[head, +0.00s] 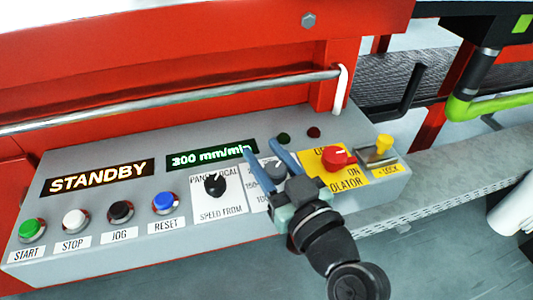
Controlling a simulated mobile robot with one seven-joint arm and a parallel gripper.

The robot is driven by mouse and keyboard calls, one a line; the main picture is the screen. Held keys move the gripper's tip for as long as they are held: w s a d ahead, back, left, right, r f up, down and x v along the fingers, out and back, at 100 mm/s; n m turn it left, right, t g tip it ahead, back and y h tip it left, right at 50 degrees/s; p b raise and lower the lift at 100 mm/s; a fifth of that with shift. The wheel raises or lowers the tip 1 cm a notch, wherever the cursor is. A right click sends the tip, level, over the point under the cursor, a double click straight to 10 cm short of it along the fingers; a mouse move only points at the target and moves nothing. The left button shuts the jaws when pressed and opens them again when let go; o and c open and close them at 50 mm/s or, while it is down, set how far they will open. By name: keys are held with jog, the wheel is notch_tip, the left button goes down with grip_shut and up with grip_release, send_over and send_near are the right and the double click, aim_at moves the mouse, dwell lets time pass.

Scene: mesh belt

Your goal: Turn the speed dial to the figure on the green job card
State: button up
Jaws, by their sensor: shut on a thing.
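The speed dial (272,168) is a grey knob on a white scale plate (256,188) on the grey control panel. My gripper (263,150) comes from the lower right, and its two blue fingers are shut on the dial from both sides. The fingers hide much of the dial and its scale; only parts of figures such as "150" show. The green display (210,155) above reads 300 mm/min. I cannot make out a green job card with a figure.
A black "speed from" selector (215,185) sits just left of the dial. A red isolator knob (337,158) on a yellow plate and a yellow-topped lock (383,145) are close on the right. A metal rail (170,98) runs behind. The STANDBY display (97,178) is lit.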

grip_shut()
jog(key=shift+m+h+p, duration=0.3)
jog(key=shift+h+p, duration=0.05)
jog(key=shift+h, duration=0.15)
jog(key=m+h+p, duration=0.1)
jog(key=m+t+h+p, duration=0.1)
jog(key=p, duration=0.1)
jog(key=h+p, duration=0.2)
jog(key=shift+w+d+r+m+t, duration=0.15)
jog(key=shift+d+r+m+t, duration=0.1)
jog(key=shift+d+m+t, duration=0.15)
jog(key=m+h+p, duration=0.1)
jog(key=h+p, duration=0.1)
jog(key=p, duration=0.5)
jog(key=d+m+h+p, duration=0.1)
jog(key=m+h+p, duration=0.1)
jog(key=p, duration=0.5)
jog(key=shift+d+r+m+h, duration=0.1)
jog(key=shift+m+h, duration=0.2)
jog(key=shift+h, duration=0.5)
jog(key=m+h+p, duration=0.1)
jog(key=p, duration=0.1)
jog(key=shift+p, duration=0.4)
jog(key=shift+d+f+m+h+p, duration=0.1)
jog(key=shift+f+m+h+p, duration=0.15)
jog(key=shift+h+p, duration=0.3)
jog(key=shift+d+f+m+h+p, duration=0.1)
jog(key=shift+m+h+p, duration=0.15)
jog(key=shift+h+p, duration=0.25)
